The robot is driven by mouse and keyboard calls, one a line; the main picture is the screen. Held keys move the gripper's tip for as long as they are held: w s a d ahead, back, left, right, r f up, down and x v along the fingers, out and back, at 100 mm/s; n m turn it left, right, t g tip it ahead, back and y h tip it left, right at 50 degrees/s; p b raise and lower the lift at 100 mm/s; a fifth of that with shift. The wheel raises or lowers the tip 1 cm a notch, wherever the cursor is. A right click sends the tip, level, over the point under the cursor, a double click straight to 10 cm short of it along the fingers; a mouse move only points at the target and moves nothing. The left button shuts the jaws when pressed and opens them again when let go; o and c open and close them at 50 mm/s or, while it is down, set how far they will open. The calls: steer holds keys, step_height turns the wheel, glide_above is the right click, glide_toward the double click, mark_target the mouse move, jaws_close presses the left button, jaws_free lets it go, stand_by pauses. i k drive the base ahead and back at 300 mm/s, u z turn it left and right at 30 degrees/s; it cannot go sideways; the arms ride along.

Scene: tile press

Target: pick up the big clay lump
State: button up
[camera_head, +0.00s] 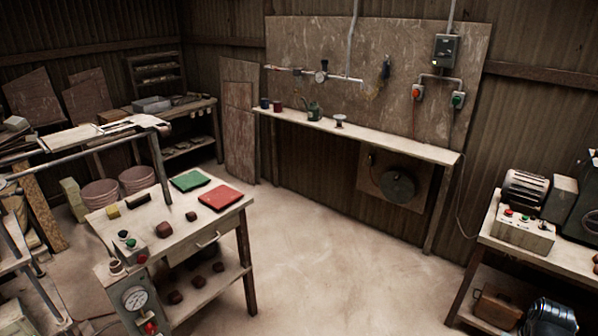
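A brown clay lump (163,230) sits on the top of the wooden work table (200,237) at the left. It looks larger than the dark lump (191,216) a little to its right. Several more brown lumps (198,281) lie on the shelf below the table top. I cannot make out my gripper in this view.
A green tray (190,181) and a red tray (220,197) lie at the table's back right. A button box (130,244) stands at its left, with a gauge (135,298) below. Open floor (330,265) lies to the right, before another bench (540,247).

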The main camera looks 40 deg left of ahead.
mark_target(163, 230)
steer(key=z, duration=0.05)
steer(key=i, duration=1.2)
steer(key=u, duration=4.15)
steer(key=i, duration=1.05)
